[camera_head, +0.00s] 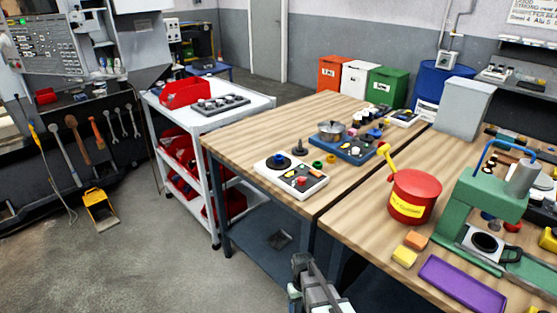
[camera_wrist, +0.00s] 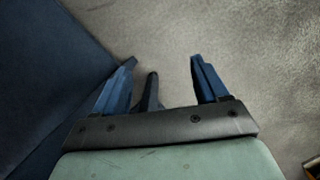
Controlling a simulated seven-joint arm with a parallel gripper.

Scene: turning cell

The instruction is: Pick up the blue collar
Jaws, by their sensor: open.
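A small blue piece (camera_head: 374,133), which may be the blue collar, is on the far part of the wooden table, at the right side of the blue tray (camera_head: 345,153). It is too small for me to tell its shape for sure. My gripper (camera_wrist: 161,75) is open and empty in the wrist view, its two blue fingers apart above the grey floor. No collar shows in the wrist view. In the head view part of my arm shows at the bottom edge, low in front of the table and well away from the blue piece.
A metal pot (camera_head: 331,132) stands on the blue tray. Green (camera_head: 317,165) and yellow (camera_head: 331,158) small pieces lie before it. A white fixture (camera_head: 291,178), red can (camera_head: 414,195) and green press (camera_head: 465,215) stand nearby.

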